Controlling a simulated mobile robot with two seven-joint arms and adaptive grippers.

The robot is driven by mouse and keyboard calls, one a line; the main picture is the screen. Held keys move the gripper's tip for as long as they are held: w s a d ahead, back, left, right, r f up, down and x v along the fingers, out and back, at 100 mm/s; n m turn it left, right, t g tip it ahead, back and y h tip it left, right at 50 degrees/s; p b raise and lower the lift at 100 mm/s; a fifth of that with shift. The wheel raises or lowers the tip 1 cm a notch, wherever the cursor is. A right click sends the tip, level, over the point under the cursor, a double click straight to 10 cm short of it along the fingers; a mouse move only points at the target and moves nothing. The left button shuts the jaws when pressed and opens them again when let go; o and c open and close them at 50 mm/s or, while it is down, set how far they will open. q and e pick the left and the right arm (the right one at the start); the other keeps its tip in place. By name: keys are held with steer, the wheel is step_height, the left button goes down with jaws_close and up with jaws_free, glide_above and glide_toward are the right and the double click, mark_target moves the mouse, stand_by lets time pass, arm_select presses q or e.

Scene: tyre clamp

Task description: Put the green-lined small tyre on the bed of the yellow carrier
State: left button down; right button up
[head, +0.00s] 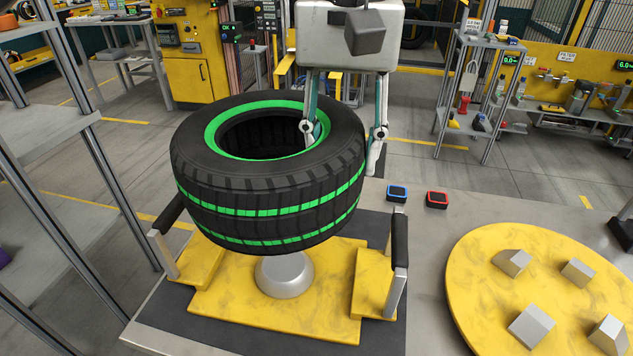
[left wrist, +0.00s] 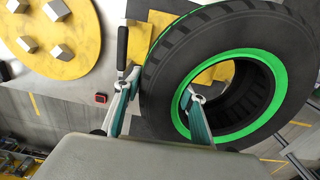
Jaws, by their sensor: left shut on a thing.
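The small tyre (head: 266,200), black with green lines on its tread and a green ring round its hole, hangs level or nearly so above the yellow carrier (head: 330,310). The carrier has a flat bed, a silver dome in its middle and a black-gripped handle at each side. The dome shows below the tyre, apart from it as far as I can see. My left gripper (head: 342,148) is shut on the tyre's right wall, one finger in the hole and one outside. The left wrist view shows the gripper (left wrist: 158,105) across the tyre (left wrist: 165,75). My right gripper is not in view.
A round yellow plate (head: 490,300) with several silver blocks lies at the right of the grey table. A blue-rimmed box (head: 397,193) and a red-rimmed box (head: 437,199) sit behind the carrier. Metal shelving (head: 50,130) stands at the left.

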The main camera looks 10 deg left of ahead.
arm_select(q)
step_height(320, 180, down, 19)
steer(key=b, duration=0.4)
steer(key=shift+f, duration=0.2)
steer(key=shift+r, duration=0.1)
steer(key=c, duration=1.2)
jaws_free()
steer(key=shift+c, duration=0.2)
step_height(320, 180, up, 11)
steer(key=shift+f+p, duration=0.1)
steer(key=shift+p, duration=1.1)
steer(key=shift+r, duration=0.5)
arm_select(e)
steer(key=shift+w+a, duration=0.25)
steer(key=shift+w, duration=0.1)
